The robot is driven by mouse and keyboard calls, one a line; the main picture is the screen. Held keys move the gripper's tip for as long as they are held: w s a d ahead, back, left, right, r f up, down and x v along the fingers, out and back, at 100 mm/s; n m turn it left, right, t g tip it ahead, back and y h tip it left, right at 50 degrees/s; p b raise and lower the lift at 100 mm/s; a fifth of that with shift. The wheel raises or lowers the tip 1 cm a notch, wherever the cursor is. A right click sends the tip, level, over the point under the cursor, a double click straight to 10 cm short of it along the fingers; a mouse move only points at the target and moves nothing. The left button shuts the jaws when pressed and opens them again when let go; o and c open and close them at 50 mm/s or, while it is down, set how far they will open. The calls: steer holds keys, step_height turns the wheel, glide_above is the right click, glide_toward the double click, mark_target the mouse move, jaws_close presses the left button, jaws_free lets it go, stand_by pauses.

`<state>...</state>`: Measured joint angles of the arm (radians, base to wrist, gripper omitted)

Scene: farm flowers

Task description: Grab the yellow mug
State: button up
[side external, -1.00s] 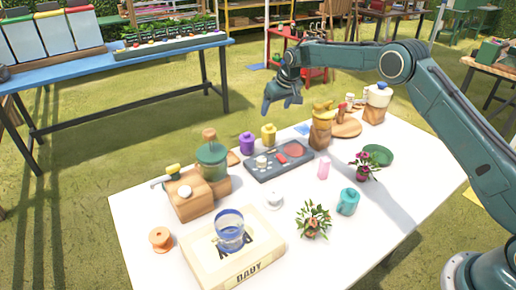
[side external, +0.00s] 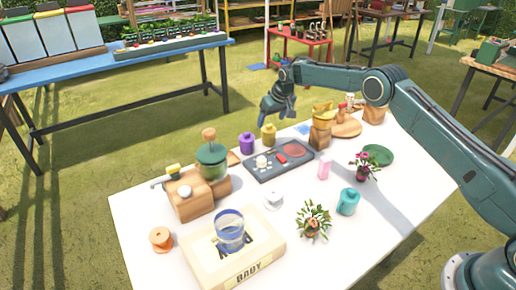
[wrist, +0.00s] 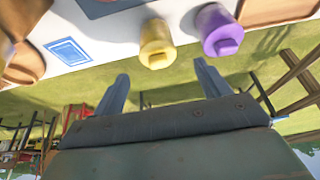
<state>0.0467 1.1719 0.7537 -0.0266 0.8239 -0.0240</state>
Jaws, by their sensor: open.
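The yellow mug (side external: 268,135) stands upright near the back edge of the white table, just right of a purple mug (side external: 247,143). In the wrist view the yellow mug (wrist: 156,45) lies just beyond the fingertips, roughly between their lines, and the purple one (wrist: 220,32) is to its right. My gripper (side external: 276,115) hangs above and behind the yellow mug in the side view. In the wrist view its two fingers (wrist: 161,75) are spread apart with nothing between them.
A dark grey tray (side external: 262,174) lies in front of the mugs. A wooden block with a yellow thing on top (side external: 321,128) stands to the right. A green-lidded jar (side external: 211,160) stands to the left. Grass lies beyond the table's back edge.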

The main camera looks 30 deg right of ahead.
mark_target(269, 125)
steer(key=shift+x, duration=2.05)
steer(key=shift+d, duration=0.1)
steer(key=c, duration=1.4)
